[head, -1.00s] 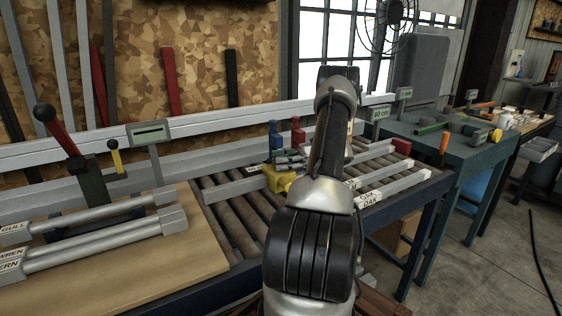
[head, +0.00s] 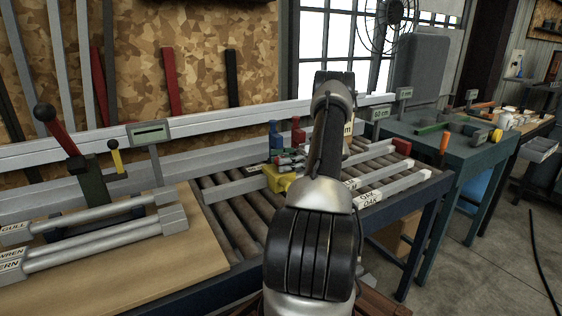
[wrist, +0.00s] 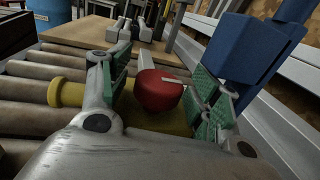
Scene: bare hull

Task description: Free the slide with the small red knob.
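The small red knob (wrist: 158,90) is round with a pale mark on top. It sits on a yellow slide (wrist: 160,120), low between my fingers. In the head view the yellow slide (head: 284,182) is on a pale rail across the rollers. My gripper (wrist: 160,78) has green pads, one on each side of the knob. The fingers look apart, with narrow gaps; I cannot tell whether either pad touches it. The gripper also shows in the head view (head: 288,160), partly hidden by my arm. A blue block (wrist: 250,55) stands close to the right finger.
Blue (head: 275,135) and red (head: 298,133) upright pieces stand behind my gripper by the back fence. A wooden board (head: 120,255) with labelled metal tubes lies left, near a red lever (head: 58,132) and a yellow one (head: 116,158). Rollers (head: 235,225) lie bare left of the slide.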

